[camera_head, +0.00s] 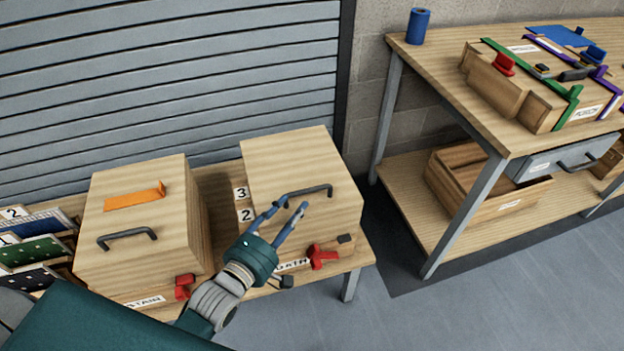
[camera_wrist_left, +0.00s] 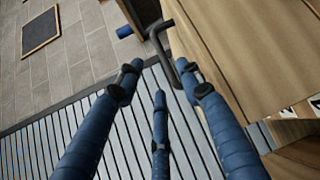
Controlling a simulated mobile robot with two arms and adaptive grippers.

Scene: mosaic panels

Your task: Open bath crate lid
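The bath crate (camera_head: 345,235) is a wooden box with a closed wooden lid (camera_head: 285,155) and a partly covered BATH label (camera_head: 293,265) on its front. A dark bar handle (camera_head: 318,190) is on the lid and also shows in the left wrist view (camera_wrist_left: 183,66). A red latch (camera_head: 322,256) is on the crate's front. My left gripper (camera_head: 287,207) has its blue fingers spread at the handle's left end. In the left wrist view the fingers (camera_wrist_left: 160,78) are apart, with the handle just beyond their tips; contact cannot be told. My right gripper is not in view.
A second closed crate (camera_head: 195,235) with a dark handle and an orange strip stands to the left. Number tags (camera_head: 241,193) stand between the crates. A metal shutter (camera_head: 170,80) is behind. A workbench (camera_head: 435,85) stands right, beyond open floor (camera_head: 440,310).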

